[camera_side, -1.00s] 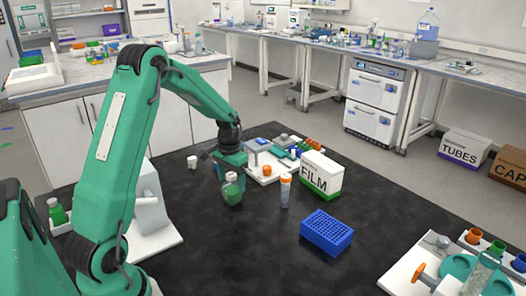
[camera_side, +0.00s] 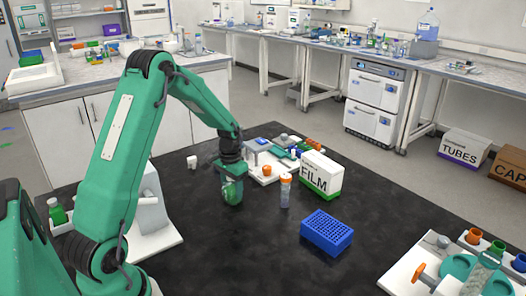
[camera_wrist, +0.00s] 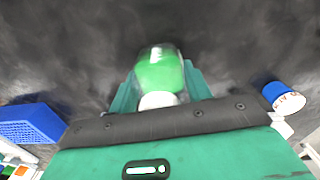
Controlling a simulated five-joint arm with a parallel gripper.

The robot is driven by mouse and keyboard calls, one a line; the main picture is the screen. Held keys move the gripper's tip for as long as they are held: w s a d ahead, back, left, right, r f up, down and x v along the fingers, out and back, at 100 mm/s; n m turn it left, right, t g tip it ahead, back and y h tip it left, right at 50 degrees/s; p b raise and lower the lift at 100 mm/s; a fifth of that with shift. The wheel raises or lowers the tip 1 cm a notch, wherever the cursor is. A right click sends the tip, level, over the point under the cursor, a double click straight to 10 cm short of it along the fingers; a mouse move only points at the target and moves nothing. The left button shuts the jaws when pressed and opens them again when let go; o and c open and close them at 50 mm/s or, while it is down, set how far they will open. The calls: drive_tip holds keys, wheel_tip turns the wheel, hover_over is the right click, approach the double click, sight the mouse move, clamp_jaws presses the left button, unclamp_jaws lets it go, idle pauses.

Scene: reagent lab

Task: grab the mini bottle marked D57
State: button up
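A small bottle with green contents (camera_side: 232,190) stands on the black bench top. In the wrist view the green bottle (camera_wrist: 160,72) sits between the two green fingers, its white cap towards the palm. My gripper (camera_side: 231,185) is lowered over it from above, with a finger on each side. The fingers look very close to its sides, but whether they press on it is unclear. No D57 mark is readable. A slim vial with an orange cap (camera_side: 285,190) stands to the right, apart from my gripper.
A blue rack (camera_side: 326,232) and the FILM box (camera_side: 321,174) stand to the right. A white tray with small parts (camera_side: 268,172) lies behind. A blue-and-white container (camera_wrist: 284,98) is close at right in the wrist view. The front bench middle is clear.

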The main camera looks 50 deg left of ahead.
drive_tip(key=c, duration=0.4)
drive_tip(key=shift+r, duration=0.85)
wheel_tip(320, 180, up, 2)
drive_tip(key=shift+r, duration=0.25)
drive_tip(key=d+r, duration=0.6)
drive_tip(key=d, duration=0.5)
drive_tip(key=shift+s+d+r, duration=0.35)
drive_tip(key=shift+r, duration=0.05)
